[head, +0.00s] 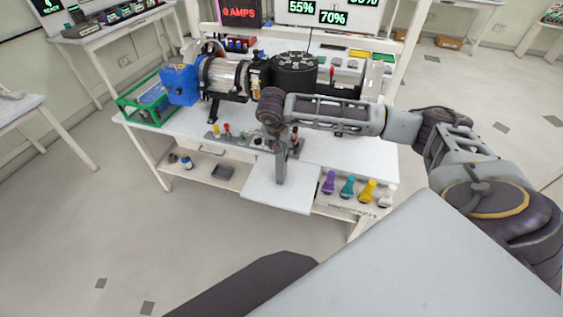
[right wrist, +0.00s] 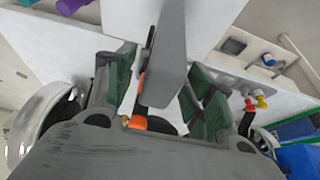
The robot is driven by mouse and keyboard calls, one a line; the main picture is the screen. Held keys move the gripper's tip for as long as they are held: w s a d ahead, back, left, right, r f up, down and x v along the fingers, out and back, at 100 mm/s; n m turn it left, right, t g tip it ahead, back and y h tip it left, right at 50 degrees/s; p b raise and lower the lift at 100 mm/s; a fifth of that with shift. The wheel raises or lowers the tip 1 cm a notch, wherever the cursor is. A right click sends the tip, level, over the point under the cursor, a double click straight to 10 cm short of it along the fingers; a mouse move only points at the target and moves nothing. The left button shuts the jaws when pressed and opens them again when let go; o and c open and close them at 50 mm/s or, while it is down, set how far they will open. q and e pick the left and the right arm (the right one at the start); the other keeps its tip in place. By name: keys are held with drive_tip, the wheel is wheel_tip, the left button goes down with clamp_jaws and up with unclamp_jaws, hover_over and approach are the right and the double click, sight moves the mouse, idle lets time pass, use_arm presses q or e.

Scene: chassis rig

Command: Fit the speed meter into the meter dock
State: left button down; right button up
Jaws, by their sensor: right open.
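My right gripper (head: 283,148) is over the front of the white workbench, above its pull-out board. A grey upright bar (head: 281,166) shows just below it. In the right wrist view the right gripper (right wrist: 160,88) is open, with a green-padded finger at each side. A long grey bar (right wrist: 166,60) lies between the fingers, with space on both sides. An orange part (right wrist: 138,122) shows beside its near end. I cannot tell whether this bar is the speed meter or part of the meter dock. Neither can be picked out surely. My left gripper is not in view.
The workbench (head: 350,155) carries a motor with a blue end (head: 180,84), a black round unit (head: 293,75) and a green-framed box (head: 145,98). The white pull-out board (head: 262,185) is mostly clear.

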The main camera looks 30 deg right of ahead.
drive_tip(key=c, duration=0.6)
clamp_jaws()
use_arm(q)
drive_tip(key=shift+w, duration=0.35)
use_arm(e)
drive_tip(key=shift+r, duration=0.1)
wheel_tip(320, 180, up, 9)
drive_tip(key=shift+f+b, duration=0.2)
drive_tip(key=shift+b, duration=0.25)
drive_tip(key=shift+r, duration=0.55)
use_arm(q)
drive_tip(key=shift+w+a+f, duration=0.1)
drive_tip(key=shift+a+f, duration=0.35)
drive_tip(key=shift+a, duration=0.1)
use_arm(e)
drive_tip(key=shift+r, duration=0.1)
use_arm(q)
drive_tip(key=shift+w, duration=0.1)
